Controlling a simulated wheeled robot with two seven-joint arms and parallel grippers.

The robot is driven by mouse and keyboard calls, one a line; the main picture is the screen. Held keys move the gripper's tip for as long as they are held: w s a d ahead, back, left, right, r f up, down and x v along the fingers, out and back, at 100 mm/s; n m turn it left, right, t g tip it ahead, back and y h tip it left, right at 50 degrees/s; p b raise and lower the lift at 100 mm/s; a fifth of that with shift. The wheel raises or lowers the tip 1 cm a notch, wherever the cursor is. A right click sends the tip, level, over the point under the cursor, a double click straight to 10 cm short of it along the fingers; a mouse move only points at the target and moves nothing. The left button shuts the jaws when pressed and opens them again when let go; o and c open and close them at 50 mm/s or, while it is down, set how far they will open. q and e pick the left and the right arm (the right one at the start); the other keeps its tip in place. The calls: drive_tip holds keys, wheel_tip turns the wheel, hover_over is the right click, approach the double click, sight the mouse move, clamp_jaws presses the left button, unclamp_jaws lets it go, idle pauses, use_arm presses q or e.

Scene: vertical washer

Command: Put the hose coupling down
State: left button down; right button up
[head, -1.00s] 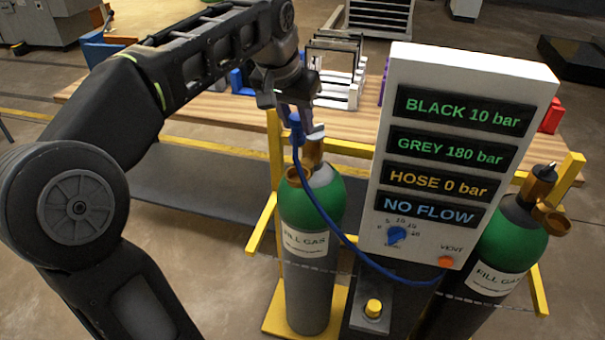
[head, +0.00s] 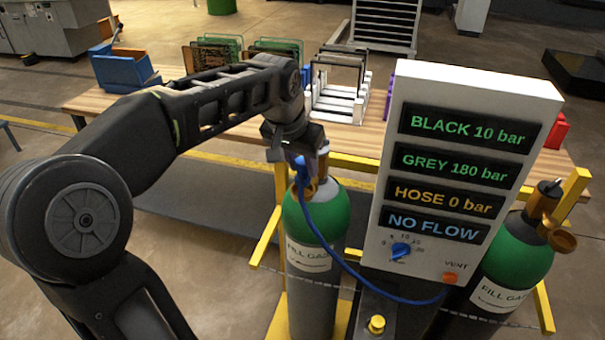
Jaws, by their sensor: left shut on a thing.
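My left gripper (head: 305,156) is shut on the blue hose coupling (head: 300,172) and points down. It is just above and at the left of the top of the left green-and-grey gas cylinder (head: 316,215). The blue hose (head: 325,248) hangs from the coupling and curves right to the foot of the white panel (head: 378,215). The cylinder's brass valve (head: 325,187) is partly hidden behind the coupling and gripper. I cannot tell whether the coupling touches it. My right gripper is not in view.
The panel reads BLACK 10 bar, GREY 180 bar, HOSE 0 bar and NO FLOW. It has a blue knob (head: 401,250) and an orange vent button (head: 450,278). A second cylinder (head: 515,255) stands right of it. Behind is a wooden bench (head: 235,125) with racks and a blue bin (head: 125,70).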

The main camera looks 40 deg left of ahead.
sight(300, 170)
use_arm(q)
drive_tip(key=shift+f, duration=1.5)
drive_tip(key=shift+f, duration=0.2)
drive_tip(key=c, duration=1.1)
unclamp_jaws()
drive_tip(key=shift+o, duration=0.2)
drive_tip(key=shift+r, duration=0.1)
drive_tip(key=shift+r, duration=0.25)
drive_tip(key=v, duration=1.1)
drive_tip(key=shift+s+r, duration=0.25)
drive_tip(key=shift+r, duration=0.05)
